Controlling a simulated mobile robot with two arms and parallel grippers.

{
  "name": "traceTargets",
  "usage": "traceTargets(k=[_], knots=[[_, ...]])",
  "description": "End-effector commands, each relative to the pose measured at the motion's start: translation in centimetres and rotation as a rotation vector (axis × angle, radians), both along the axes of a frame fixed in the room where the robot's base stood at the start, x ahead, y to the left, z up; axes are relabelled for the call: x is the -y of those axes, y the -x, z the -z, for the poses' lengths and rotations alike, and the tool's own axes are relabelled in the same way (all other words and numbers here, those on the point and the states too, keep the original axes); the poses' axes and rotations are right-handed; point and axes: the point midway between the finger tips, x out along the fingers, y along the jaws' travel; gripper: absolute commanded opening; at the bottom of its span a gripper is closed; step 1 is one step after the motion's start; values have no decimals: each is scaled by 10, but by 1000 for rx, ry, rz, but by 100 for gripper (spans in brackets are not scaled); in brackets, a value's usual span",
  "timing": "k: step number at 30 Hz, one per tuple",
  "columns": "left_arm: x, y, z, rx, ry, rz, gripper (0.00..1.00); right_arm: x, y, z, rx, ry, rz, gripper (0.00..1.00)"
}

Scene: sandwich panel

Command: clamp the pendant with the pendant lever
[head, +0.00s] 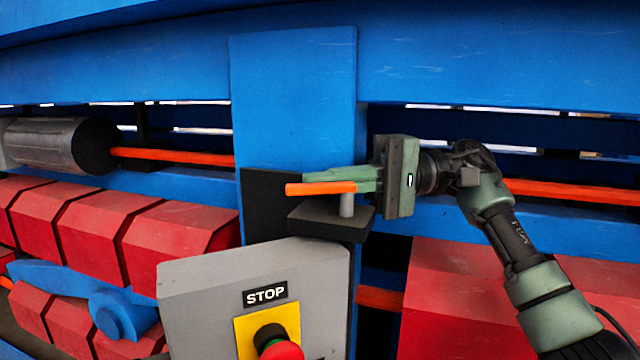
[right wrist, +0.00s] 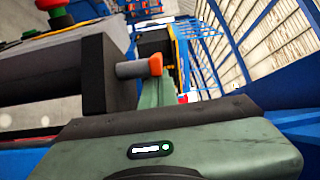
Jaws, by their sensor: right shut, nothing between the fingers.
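The pendant (head: 215,290) is a grey box at the bottom middle of the head view, with a STOP label and a red button on a yellow plate. The pendant lever (head: 320,188) is an orange bar by a grey post on a dark bracket (head: 330,222) above the pendant. The lever's orange end also shows in the right wrist view (right wrist: 156,63). My right gripper (head: 308,177) is shut and empty, its fingers lying along the lever's far side. I cannot tell whether they touch it. My left gripper is not in view.
A blue post (head: 295,100) stands directly behind the lever. Blue beams (head: 490,55) cross above, and red blocks (head: 180,240) line the lower left. A dark cylinder (head: 60,145) with an orange rod is at the left. Room in front of the lever looks clear.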

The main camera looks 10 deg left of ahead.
Motion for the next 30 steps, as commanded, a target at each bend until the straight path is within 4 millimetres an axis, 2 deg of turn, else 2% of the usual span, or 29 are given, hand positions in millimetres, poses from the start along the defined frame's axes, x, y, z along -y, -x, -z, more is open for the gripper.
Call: traceTargets(k=[7, 12, 24, 28, 30], knots=[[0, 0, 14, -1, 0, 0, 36, 38, -21, 2, -2, -1, 3, 0], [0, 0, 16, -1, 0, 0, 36, 56, -30, 1, -2, 0, 2, 0], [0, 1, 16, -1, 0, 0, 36, 63, -33, 0, 0, -1, 0, 0], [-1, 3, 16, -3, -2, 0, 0, 63, -33, 1, -3, -1, 1, 0], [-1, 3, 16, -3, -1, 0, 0, 63, -34, 1, -8, -3, 3, 0]])
